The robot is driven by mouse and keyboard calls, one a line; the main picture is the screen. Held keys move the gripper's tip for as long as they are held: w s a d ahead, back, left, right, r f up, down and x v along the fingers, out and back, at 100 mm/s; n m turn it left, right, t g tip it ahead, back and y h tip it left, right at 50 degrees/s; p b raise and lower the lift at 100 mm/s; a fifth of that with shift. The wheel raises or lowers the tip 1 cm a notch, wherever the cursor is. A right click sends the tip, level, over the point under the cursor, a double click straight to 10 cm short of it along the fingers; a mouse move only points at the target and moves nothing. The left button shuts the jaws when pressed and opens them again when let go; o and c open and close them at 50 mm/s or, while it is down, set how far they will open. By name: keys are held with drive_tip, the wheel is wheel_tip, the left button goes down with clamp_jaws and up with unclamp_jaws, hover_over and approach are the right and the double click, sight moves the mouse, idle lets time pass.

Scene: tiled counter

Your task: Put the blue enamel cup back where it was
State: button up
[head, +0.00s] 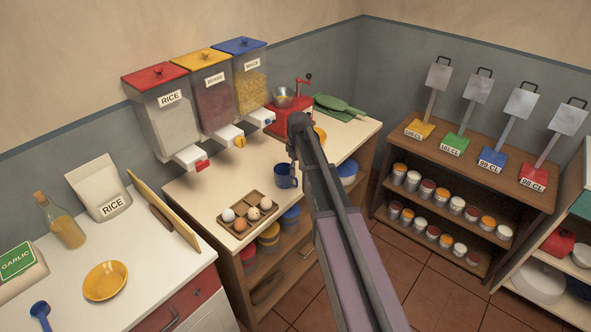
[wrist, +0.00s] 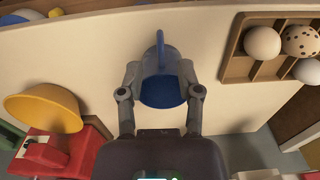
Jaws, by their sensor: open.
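The blue enamel cup (head: 286,177) stands on the pale counter (head: 200,190), just right of the egg tray, in the head view. In the wrist view the cup (wrist: 162,90) lies between the two fingers of my gripper (wrist: 160,75), with its handle pointing away from the palm. The fingers are open, one on each side of the cup; whether either touches it I cannot tell. In the head view my arm hides most of the gripper.
A wooden egg tray (head: 235,222) with several eggs sits left of the cup. A red grinder (head: 291,117) and a yellow bowl (wrist: 45,105) are on the other side. Dispensers for rice (head: 166,120), beans and maize hang behind. The counter's front edge is close to the cup.

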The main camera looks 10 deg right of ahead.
drive_tip(key=shift+r+p, duration=1.55)
drive_tip(key=shift+r, duration=0.35)
drive_tip(key=s+a+m, duration=0.3)
drive_tip(key=s+m, duration=0.4)
drive_tip(key=s, duration=1.7)
drive_tip(key=shift+s+a, duration=0.2)
drive_tip(key=shift+s, duration=0.2)
